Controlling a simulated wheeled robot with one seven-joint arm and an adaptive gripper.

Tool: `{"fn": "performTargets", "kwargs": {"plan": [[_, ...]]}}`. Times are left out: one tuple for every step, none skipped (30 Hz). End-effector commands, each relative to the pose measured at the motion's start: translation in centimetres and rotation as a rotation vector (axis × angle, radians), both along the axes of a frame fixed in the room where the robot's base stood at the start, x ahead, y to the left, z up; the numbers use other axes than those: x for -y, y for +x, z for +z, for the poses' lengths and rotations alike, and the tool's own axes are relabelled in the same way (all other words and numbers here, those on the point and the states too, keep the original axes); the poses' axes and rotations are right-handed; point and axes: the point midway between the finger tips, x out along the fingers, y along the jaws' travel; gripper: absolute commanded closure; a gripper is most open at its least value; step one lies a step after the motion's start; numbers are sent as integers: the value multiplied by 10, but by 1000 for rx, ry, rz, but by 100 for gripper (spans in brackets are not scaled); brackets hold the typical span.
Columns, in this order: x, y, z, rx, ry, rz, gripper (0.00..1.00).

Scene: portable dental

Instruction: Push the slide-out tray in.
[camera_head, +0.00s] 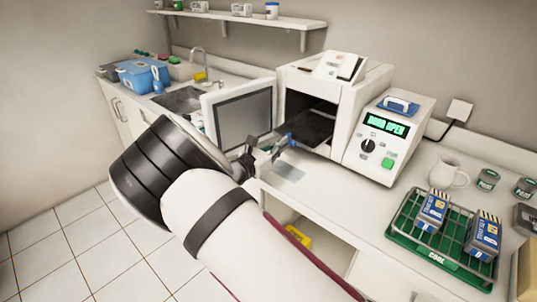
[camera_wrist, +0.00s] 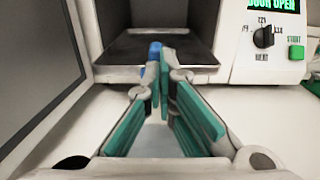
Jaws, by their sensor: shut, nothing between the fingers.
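The slide-out tray (camera_head: 308,127) is a dark flat tray in the open chamber of a white box-shaped machine (camera_head: 343,75). It sticks out a little past the chamber's front. In the wrist view the tray (camera_wrist: 155,52) lies straight ahead, its front edge behind my fingertips. My gripper (camera_wrist: 158,62) is shut and empty, its green-padded fingers pointing at the tray's front. A small blue piece (camera_wrist: 155,50) shows at the fingertips, at the tray's front edge; I cannot tell if my fingers touch it. In the head view my gripper (camera_head: 280,143) is partly hidden by my arm.
The machine's door (camera_head: 243,117) stands open to the left of my gripper. The control panel (camera_head: 388,132) reads "DOOR OPEN". A green rack (camera_head: 405,222) with blue boxes, a mug (camera_head: 448,173) and tins stand on the right. A sink (camera_head: 182,99) is at the left.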

Motion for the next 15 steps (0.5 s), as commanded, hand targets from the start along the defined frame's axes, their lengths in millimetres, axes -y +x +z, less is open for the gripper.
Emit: {"fn": "performTargets", "kwargs": {"plan": [[12, 14, -2, 2, 1, -5, 100], [17, 21, -2, 2, 1, -5, 100], [24, 30, -2, 3, 0, -4, 100], [29, 37, -2, 3, 0, -4, 100], [34, 43, -2, 2, 1, -4, 100], [40, 51, -3, 1, 0, -4, 100], [45, 57, -3, 1, 0, -3, 100], [49, 63, -2, 1, 0, -4, 100], [55, 70, -2, 2, 1, -3, 100], [58, 75, -2, 1, 0, -2, 100], [62, 80, -2, 2, -1, -3, 100], [67, 85, -2, 1, -1, -3, 100], [69, 89, -2, 0, 0, -2, 100], [71, 92, -2, 0, 0, -2, 100], [75, 96, -2, 1, 1, -2, 100]]}}
